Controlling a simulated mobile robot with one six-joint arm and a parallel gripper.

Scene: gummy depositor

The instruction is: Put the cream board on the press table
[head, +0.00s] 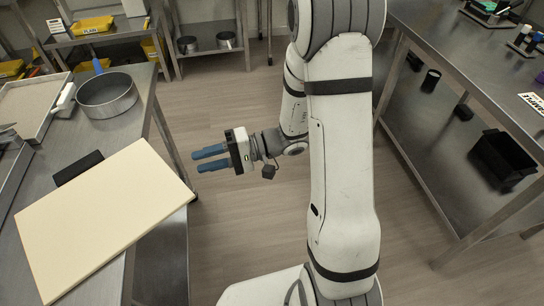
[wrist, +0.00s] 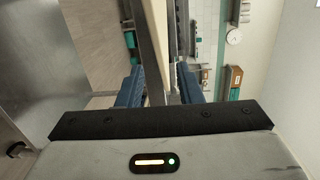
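The cream board (head: 105,215) is a large flat pale rectangle lying on the steel table at the left (head: 150,100) in the head view. Its near right part juts past the table's edge. My gripper (head: 198,161) is to the right of the board, above the floor, with its two blue fingers pointing left toward it. The fingers are apart with nothing held, and a gap shows between them. In the wrist view the blue fingers (wrist: 160,80) also stand apart. I cannot tell which table is the press table.
A round metal pan (head: 106,95), a black block (head: 78,168) and a tray (head: 30,100) are on the left table. A steel bench (head: 455,75) with a lower shelf holding a black bin (head: 503,158) stands right. Open floor lies between.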

